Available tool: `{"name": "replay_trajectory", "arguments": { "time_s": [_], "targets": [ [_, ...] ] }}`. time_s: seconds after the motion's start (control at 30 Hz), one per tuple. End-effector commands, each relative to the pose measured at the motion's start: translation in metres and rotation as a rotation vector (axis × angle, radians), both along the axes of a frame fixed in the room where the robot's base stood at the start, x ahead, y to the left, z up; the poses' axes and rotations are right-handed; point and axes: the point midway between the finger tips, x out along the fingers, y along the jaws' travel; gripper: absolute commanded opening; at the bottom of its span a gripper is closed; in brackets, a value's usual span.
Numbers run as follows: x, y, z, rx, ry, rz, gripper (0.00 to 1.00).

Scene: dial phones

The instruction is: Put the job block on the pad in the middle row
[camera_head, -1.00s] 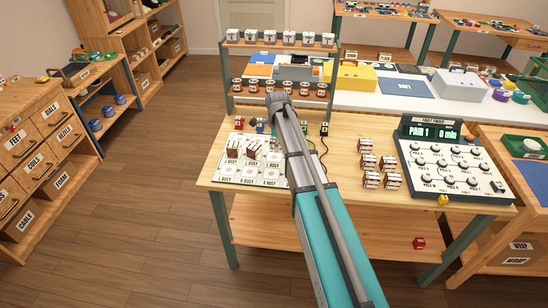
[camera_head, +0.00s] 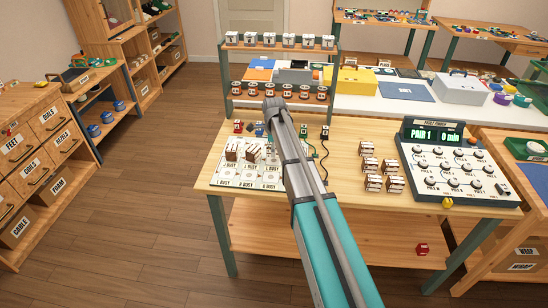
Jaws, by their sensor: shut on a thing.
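The white board (camera_head: 232,180) with rows of labelled pads lies at the left of the workbench. Labels reading BUSY show along its front row. Brown-and-white blocks stand on it, one at the left (camera_head: 232,152) and one beside it (camera_head: 252,153). Whether that block touches a pad is hidden, as is part of the middle row.
More brown-and-white blocks (camera_head: 372,166) stand in the middle of the bench. A console (camera_head: 452,168) with dials and a display reading PAIR 1 is at the right. A two-tier rack (camera_head: 280,100) stands at the back. Small red (camera_head: 238,127) and blue pieces lie behind the board.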

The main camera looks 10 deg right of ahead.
Motion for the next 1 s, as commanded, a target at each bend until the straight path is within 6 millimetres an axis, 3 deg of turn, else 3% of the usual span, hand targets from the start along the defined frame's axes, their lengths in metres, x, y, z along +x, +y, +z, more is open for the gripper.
{"name": "replay_trajectory", "arguments": {
  "time_s": [0.3,0.93,0.97,1.0],
  "targets": [
    [0.001,0.0,-0.029,0.0,0.0,0.0,0.13],
    [0.001,0.0,-0.035,0.0,0.0,0.0,0.13],
    [0.001,0.0,-0.034,0.0,0.0,0.0,0.65],
    [0.001,0.0,-0.034,0.0,0.0,0.0,0.73]
  ]
}}
